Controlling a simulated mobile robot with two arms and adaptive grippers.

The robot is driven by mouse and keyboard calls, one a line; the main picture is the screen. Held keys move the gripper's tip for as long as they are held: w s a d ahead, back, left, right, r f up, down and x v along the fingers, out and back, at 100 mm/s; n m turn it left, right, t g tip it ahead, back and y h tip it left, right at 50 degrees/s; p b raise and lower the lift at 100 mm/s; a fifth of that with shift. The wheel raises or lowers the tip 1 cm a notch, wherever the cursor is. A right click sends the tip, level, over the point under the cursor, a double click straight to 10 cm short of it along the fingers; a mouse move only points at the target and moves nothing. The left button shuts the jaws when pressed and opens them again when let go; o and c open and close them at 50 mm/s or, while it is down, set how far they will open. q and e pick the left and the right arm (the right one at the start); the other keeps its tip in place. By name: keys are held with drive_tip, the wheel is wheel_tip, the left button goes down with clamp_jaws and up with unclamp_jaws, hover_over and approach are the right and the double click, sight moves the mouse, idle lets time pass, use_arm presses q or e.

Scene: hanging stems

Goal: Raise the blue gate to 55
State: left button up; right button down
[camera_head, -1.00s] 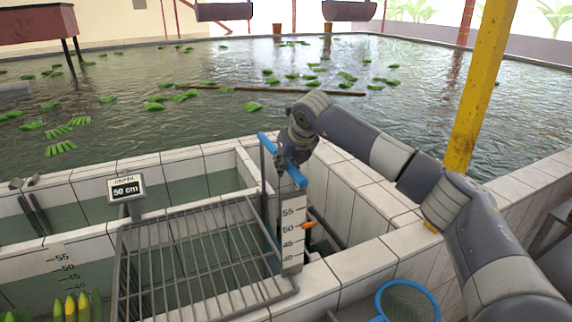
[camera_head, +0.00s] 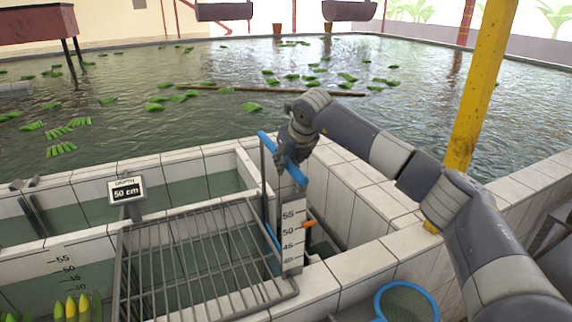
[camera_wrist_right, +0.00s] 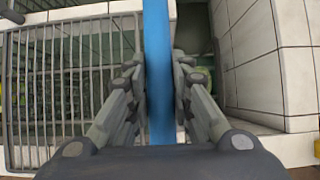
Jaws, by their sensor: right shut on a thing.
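The blue gate's handle bar (camera_head: 268,143) stands at the channel opening in the tiled wall, atop the gate frame. My right gripper (camera_head: 290,158) is shut on this bar; in the right wrist view the blue bar (camera_wrist_right: 159,60) runs between the two fingers (camera_wrist_right: 159,85). A white scale (camera_head: 291,235) beside the gate shows 55, 50, 45 and 40. An orange pointer (camera_head: 309,224) sits slightly above the 50 mark. A small display (camera_head: 126,190) reads 50 cm. My left gripper is not in view.
A metal grate (camera_head: 200,262) lies left of the gate. A blue-rimmed net (camera_head: 408,303) is at the lower right. A yellow post (camera_head: 478,95) rises behind my right arm. Green bunches float on the large pool (camera_head: 300,110).

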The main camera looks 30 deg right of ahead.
drive_tip(key=shift+w+r+p, duration=0.15)
drive_tip(key=shift+r+p, duration=0.75)
drive_tip(key=shift+r, duration=1.15)
drive_tip(key=shift+f, duration=0.15)
unclamp_jaws()
drive_tip(key=shift+f, duration=0.15)
idle(0.4)
drive_tip(key=p+v, duration=0.2)
drive_tip(key=v, duration=0.9)
idle(0.5)
